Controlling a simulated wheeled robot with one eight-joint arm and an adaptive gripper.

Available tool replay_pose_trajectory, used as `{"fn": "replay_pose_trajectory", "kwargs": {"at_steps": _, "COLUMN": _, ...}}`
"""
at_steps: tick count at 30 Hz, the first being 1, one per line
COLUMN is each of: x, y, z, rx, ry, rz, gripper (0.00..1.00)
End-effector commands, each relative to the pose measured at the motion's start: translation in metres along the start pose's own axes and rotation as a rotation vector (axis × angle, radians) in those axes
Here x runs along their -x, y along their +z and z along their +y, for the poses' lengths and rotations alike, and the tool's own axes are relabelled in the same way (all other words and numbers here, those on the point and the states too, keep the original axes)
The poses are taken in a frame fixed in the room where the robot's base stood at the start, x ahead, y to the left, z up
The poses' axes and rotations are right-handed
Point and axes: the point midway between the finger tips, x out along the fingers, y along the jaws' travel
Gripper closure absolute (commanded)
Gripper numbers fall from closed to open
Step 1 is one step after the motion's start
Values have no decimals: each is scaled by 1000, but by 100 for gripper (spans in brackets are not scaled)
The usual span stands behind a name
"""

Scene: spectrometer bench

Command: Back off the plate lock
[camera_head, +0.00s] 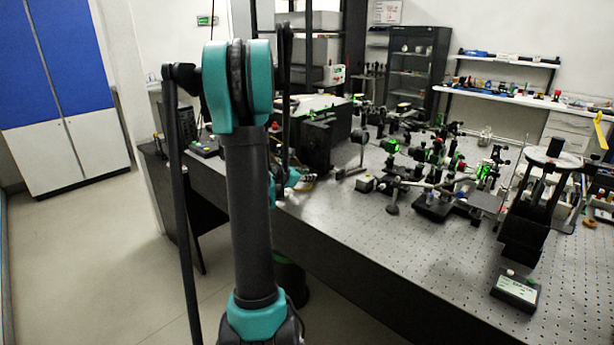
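I cannot make out the plate lock for certain. A round pale plate (553,158) sits level on top of a black stand (530,222) at the right of the bench. Any lock on it is too small to tell. My arm rises through the left middle of the picture. Its far end, with small teal parts, shows partly behind my own column near the bench's left edge, well apart from the plate. My gripper's fingers are hidden or too small there to tell open from shut.
The perforated optical bench (400,250) fills the right side. A small labelled box (516,290) stands near its front right. Several optical mounts with green lights crowd the middle, and a black instrument box (322,138) stands at the left. The bench's front middle is bare. Floor at left is free.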

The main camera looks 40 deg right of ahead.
Motion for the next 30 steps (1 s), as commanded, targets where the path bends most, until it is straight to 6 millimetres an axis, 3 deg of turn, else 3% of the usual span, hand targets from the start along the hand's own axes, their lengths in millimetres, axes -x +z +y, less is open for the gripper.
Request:
{"fn": "replay_pose_trajectory", "kwargs": {"at_steps": 1, "x": 0, "y": 0, "z": 0, "rx": 0, "ry": 0, "rz": 0, "gripper": 87}}
{"fn": "replay_pose_trajectory", "kwargs": {"at_steps": 4, "x": 0, "y": 0, "z": 0, "rx": 0, "ry": 0, "rz": 0, "gripper": 100}}
{"fn": "replay_pose_trajectory", "kwargs": {"at_steps": 17, "x": 0, "y": 0, "z": 1, "rx": 39, "ry": -17, "rz": 0, "gripper": 100}}
{"fn": "replay_pose_trajectory", "kwargs": {"at_steps": 30, "x": 0, "y": -1, "z": 6, "rx": 338, "ry": -140, "rz": 0, "gripper": 100}}
